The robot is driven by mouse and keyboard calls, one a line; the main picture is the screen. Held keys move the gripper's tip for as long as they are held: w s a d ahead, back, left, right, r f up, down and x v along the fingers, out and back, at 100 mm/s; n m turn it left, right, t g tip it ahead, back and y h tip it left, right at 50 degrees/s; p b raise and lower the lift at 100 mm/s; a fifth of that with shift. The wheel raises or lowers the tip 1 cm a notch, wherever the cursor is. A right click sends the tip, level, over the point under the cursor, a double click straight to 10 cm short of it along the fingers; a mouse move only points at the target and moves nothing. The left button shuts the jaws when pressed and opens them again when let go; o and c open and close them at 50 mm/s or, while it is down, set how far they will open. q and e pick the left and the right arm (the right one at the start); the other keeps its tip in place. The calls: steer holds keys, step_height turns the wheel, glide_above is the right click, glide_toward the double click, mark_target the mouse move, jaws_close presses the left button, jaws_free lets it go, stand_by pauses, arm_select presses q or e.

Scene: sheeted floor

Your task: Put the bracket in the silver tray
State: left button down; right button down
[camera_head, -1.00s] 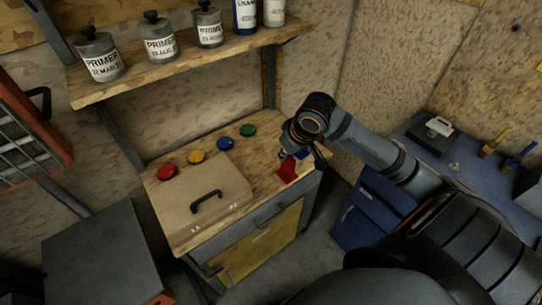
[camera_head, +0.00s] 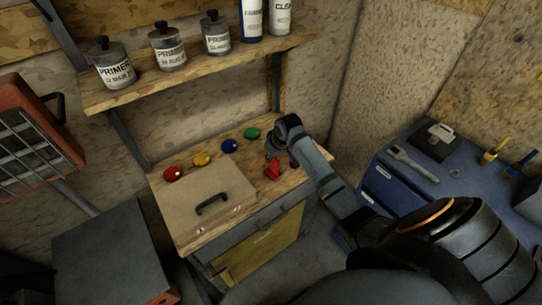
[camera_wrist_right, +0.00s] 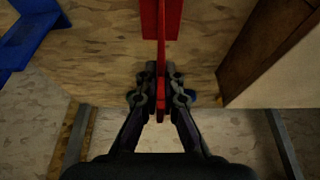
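A red angled piece, which looks like the bracket (camera_head: 271,170), is at the right part of the wooden workbench top. In the right wrist view the red bracket (camera_wrist_right: 161,30) stands edge-on between the fingers. My right gripper (camera_head: 277,155) is over the bench, and its fingers (camera_wrist_right: 161,90) close against both sides of the bracket's upright flange. I cannot tell whether the bracket clears the wood. I cannot make out a silver tray in these views. My left gripper is not in view.
A tan case (camera_head: 205,190) with a black handle fills the bench's left front. Red (camera_head: 173,174), yellow (camera_head: 201,159), blue (camera_head: 229,146) and green (camera_head: 252,133) round items line the back. A blue piece (camera_wrist_right: 25,40) lies nearby. A blue cabinet (camera_head: 400,185) stands right.

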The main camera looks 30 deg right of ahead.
steer(key=shift+f, duration=0.45)
steer(key=shift+f, duration=0.1)
steer(key=c, duration=1.5)
jaws_free()
